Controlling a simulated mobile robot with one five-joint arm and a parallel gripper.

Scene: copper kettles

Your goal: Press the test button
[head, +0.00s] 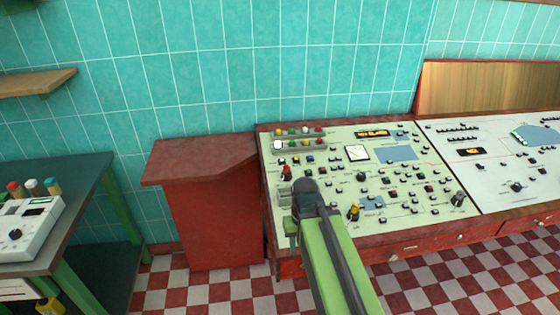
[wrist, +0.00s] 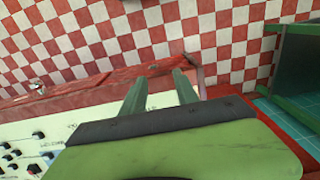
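A pale green control panel (head: 400,215) on a red console carries many small buttons, lamps, knobs and switches. I cannot read any label, so I cannot tell which one is the test button. My gripper shows in the wrist view (wrist: 160,83) with its two green fingers apart and nothing between them. In that view the fingers reach across the console's red front edge (wrist: 85,88), with the floor beyond. In the head view my arm covers the panel's lower left part, and the fingers are mostly hidden there.
A lighter panel (head: 495,160) continues to the right. A red cabinet (head: 215,210) stands left of the console. A dark table (head: 75,205) with a white device (head: 25,235) is at far left. The checkered floor (head: 195,290) between them is clear.

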